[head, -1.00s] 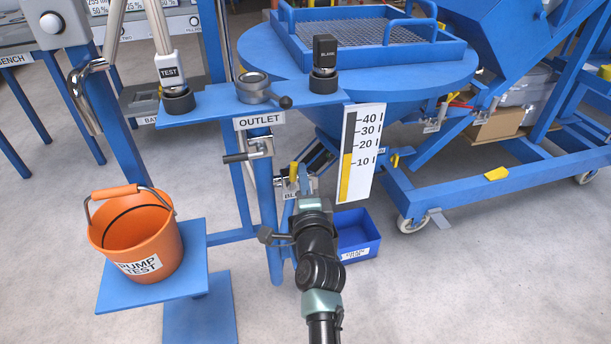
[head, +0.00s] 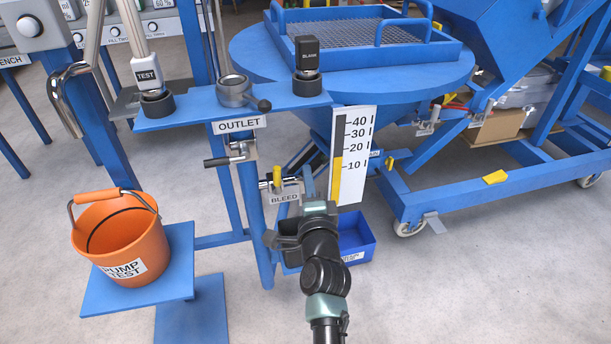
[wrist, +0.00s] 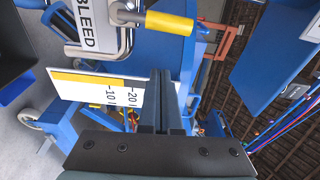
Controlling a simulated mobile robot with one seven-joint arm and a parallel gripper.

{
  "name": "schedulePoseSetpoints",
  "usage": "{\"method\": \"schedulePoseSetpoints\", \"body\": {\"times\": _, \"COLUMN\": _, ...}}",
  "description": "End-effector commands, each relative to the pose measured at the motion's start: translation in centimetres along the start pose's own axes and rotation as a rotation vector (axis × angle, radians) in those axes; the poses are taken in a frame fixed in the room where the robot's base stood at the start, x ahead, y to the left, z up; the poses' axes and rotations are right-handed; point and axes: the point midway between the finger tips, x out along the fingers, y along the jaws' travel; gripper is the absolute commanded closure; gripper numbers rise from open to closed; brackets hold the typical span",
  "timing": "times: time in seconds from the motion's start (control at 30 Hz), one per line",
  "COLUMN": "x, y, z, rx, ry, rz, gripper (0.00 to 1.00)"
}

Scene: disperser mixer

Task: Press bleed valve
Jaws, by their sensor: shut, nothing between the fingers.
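The bleed valve has a yellow lever (head: 277,173) on a metal body, with the BLEED label (head: 284,198) just below it. It is fixed to the right of the blue post under the outlet. In the wrist view the yellow lever (wrist: 170,23) is at the top, beside the sideways BLEED label (wrist: 88,25). My gripper (wrist: 162,90) shows two dark fingers together, with nothing between them. The lever appears apart from the fingertips in the wrist view. In the head view my gripper (head: 312,207) is just below and right of the valve; its fingertips are hard to make out.
The white level gauge (head: 352,155) stands close right of the valve. A blue bin (head: 357,240) is on the floor behind my arm. The outlet handle (head: 217,162) is left and above. An orange bucket (head: 122,240) stands at left.

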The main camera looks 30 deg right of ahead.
Motion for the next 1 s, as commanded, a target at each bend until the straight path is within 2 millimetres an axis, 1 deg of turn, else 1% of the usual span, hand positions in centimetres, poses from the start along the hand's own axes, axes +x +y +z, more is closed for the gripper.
{"method": "schedulePoseSetpoints", "body": {"times": 0.03, "x": -1.2, "y": -0.3, "z": 0.2, "rx": -0.002, "ry": -0.005, "rz": 0.006, "gripper": 1.0}}
{"method": "schedulePoseSetpoints", "body": {"times": 0.2, "x": -4.3, "y": -0.4, "z": 0.2, "rx": -0.003, "ry": -0.006, "rz": 0.007, "gripper": 1.0}}
{"method": "schedulePoseSetpoints", "body": {"times": 0.4, "x": -7.3, "y": -0.4, "z": 0.1, "rx": -0.002, "ry": -0.004, "rz": 0.005, "gripper": 1.0}}
{"method": "schedulePoseSetpoints", "body": {"times": 0.5, "x": -8.3, "y": -0.3, "z": 0.2, "rx": -0.002, "ry": -0.004, "rz": 0.005, "gripper": 1.0}}
{"method": "schedulePoseSetpoints", "body": {"times": 0.7, "x": -9.1, "y": -0.2, "z": 0.1, "rx": -0.001, "ry": -0.003, "rz": 0.003, "gripper": 1.0}}
{"method": "schedulePoseSetpoints", "body": {"times": 1.0, "x": -9.1, "y": -0.2, "z": 0.1, "rx": -0.001, "ry": -0.003, "rz": 0.002, "gripper": 1.0}}
